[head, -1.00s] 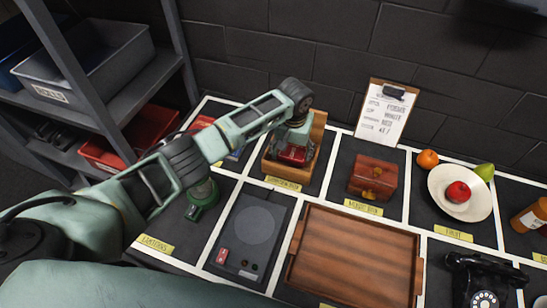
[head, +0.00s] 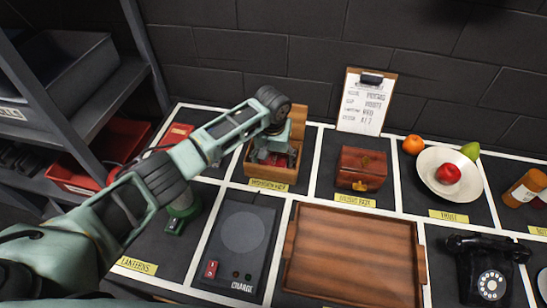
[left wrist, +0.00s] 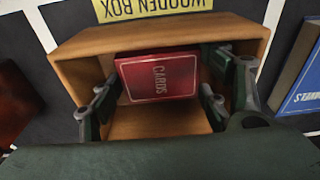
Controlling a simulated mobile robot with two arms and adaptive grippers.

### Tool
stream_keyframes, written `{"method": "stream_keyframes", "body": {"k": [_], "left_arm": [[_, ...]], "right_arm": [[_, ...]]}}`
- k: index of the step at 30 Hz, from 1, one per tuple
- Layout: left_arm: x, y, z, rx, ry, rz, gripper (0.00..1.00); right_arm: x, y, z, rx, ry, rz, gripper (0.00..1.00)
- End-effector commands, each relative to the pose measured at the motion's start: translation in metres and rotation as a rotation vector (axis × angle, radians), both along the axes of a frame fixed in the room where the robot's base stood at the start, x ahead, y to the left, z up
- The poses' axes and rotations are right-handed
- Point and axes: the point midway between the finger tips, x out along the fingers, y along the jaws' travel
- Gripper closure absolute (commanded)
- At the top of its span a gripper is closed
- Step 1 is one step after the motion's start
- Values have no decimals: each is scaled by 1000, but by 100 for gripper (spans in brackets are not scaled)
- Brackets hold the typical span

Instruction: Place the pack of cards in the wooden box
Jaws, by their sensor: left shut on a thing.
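The wooden box (head: 270,173) stands open in the back row of the table, behind its yellow label. My left gripper (head: 277,150) reaches down into it from above. In the left wrist view the red pack of cards (left wrist: 158,76), marked CARDS, is between the fingers of my left gripper (left wrist: 158,94), which are shut on it. The pack is within the walls of the wooden box (left wrist: 185,38). I cannot tell whether the pack touches the box floor. My right gripper is not in view.
A brown chest (head: 361,168) and a clipboard (head: 366,100) stand right of the box. A wooden tray (head: 350,255) and a dark charging pad (head: 238,245) lie in front. A green lantern (head: 182,212) is under my left arm. A fruit plate (head: 432,184) is farther right.

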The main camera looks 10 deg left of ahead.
Motion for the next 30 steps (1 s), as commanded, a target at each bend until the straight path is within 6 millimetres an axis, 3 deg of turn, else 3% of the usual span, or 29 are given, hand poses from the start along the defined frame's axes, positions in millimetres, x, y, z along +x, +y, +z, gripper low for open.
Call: {"method": "stream_keyframes", "body": {"k": [3, 16, 30], "left_arm": [[0, 1, -1, 0, 0, 1, 22], [0, 0, 7, 0, -2, 0, 22], [-11, -1, 98, -1, -3, 0, 22]], "right_arm": [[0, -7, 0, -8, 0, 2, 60], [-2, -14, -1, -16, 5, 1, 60], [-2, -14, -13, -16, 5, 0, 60]]}}
